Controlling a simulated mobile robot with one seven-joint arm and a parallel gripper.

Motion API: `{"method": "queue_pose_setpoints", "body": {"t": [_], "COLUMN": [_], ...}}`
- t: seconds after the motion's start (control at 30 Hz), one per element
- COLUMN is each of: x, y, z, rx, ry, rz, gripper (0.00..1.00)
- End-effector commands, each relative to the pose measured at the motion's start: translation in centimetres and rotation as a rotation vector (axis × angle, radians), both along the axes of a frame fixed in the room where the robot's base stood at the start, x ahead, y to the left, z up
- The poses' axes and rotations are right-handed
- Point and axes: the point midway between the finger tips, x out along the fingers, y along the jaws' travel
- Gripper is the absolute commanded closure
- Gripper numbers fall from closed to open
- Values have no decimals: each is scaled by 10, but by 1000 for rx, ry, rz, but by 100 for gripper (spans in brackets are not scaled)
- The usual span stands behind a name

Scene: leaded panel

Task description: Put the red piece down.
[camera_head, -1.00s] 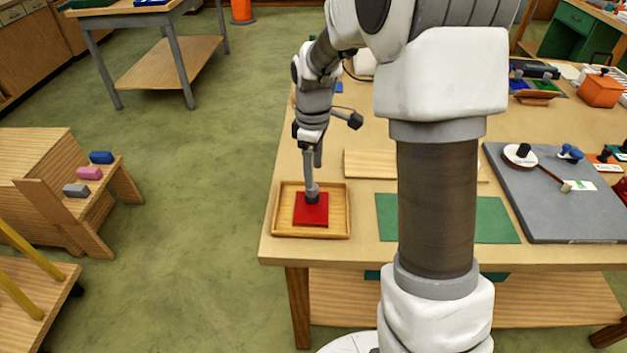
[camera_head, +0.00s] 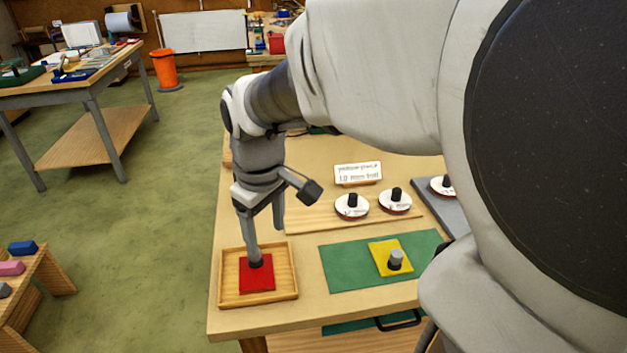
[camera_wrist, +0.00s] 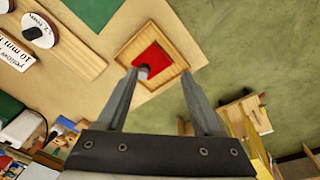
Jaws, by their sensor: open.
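The red piece (camera_head: 257,280) is a flat square with a dark knob, lying in a shallow wooden tray (camera_head: 292,292) at the table's front left corner. My gripper (camera_head: 266,243) is over the tray with its fingers spread and pointing down. One fingertip appears close to the knob in the head view; whether it touches I cannot tell. In the wrist view the red piece (camera_wrist: 155,60) and its knob lie beyond the open fingertips (camera_wrist: 160,75), the knob nearer the left finger. Nothing is held between them.
A green mat (camera_head: 340,276) right of the tray carries a yellow square piece (camera_head: 380,262) with a grey knob. Behind it, white discs with black knobs (camera_head: 351,207) stand on a wooden board near a small sign (camera_head: 357,173). My arm hides the table's right side.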

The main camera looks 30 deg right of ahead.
Motion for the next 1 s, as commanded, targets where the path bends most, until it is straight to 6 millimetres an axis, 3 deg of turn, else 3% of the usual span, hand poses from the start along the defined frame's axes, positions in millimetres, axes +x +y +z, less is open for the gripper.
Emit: {"method": "queue_pose_setpoints", "body": {"t": [0.03,0.2,0.4,0.6,1.0], "x": [-19,-63,-97,-108,-108], "y": [4,5,5,5,6], "z": [49,55,52,48,48], "rx": [4,62,129,157,159], "ry": [-165,-259,-333,-352,-352], "rz": [-43,-220,-373,-425,-425], "gripper": [32,32,32,32,32]}}
